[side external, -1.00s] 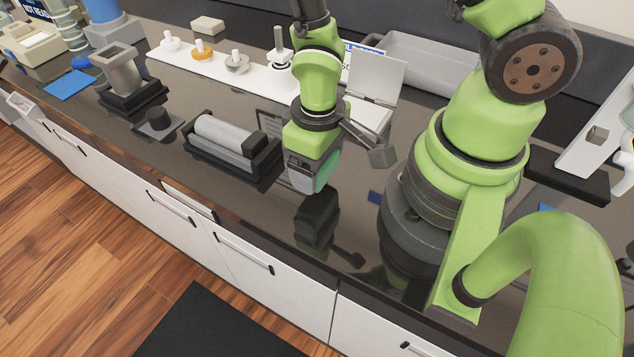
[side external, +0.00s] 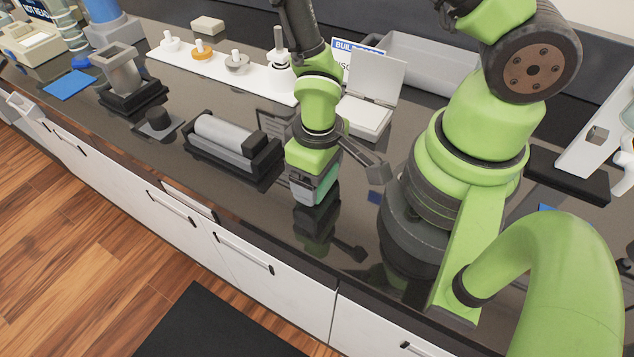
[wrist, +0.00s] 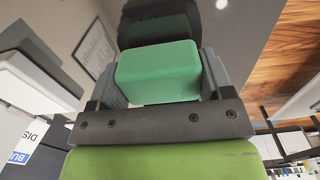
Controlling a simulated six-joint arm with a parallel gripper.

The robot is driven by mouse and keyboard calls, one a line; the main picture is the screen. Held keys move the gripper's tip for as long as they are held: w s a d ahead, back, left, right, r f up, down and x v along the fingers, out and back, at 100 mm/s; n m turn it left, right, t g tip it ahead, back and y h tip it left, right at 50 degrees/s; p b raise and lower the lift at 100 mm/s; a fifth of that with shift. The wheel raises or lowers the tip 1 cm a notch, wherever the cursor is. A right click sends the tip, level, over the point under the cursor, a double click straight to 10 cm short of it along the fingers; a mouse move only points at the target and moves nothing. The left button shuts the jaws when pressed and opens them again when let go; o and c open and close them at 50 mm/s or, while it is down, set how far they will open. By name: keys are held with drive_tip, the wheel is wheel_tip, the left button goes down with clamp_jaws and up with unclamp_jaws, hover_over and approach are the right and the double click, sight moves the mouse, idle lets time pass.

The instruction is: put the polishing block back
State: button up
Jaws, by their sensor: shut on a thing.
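The polishing block (wrist: 158,75) is a green rounded block in the wrist view. My gripper (wrist: 160,60) is shut on it, with a grey finger on each side. In the side external view my gripper (side external: 314,198) points down, low over the dark counter to the right of the roller unit. A teal part of the block (side external: 327,182) shows between the fingers there. The rest of the block is hidden by the gripper. A dark shape lies beyond the block in the wrist view; I cannot tell whether it is a reflection.
A grey roller in a black cradle (side external: 232,148) stands just left of my gripper. Behind are a white instrument with a raised lid (side external: 372,85), a grey tray (side external: 430,65) and a white strip (side external: 215,77) holding several small pieces. The glossy counter in front of my gripper is clear.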

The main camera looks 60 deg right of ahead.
drive_tip(key=shift+f, duration=0.25)
drive_tip(key=o, duration=0.9)
drive_tip(key=shift+r, duration=4.9)
drive_tip(key=shift+r, duration=0.1)
drive_tip(key=s+r+m+t, duration=0.1)
drive_tip(key=r+t, duration=0.1)
drive_tip(key=r, duration=0.5)
drive_tip(key=s+d+r+m+t+y, duration=0.1)
drive_tip(key=s+r+t, duration=0.1)
drive_tip(key=r, duration=0.4)
drive_tip(key=s+d+r+m+t+y, duration=0.1)
drive_tip(key=r+m+t, duration=0.1)
drive_tip(key=r, duration=0.5)
drive_tip(key=shift+s+d+r+t, duration=0.15)
drive_tip(key=shift+s+r+t, duration=0.15)
drive_tip(key=shift+t, duration=0.3)
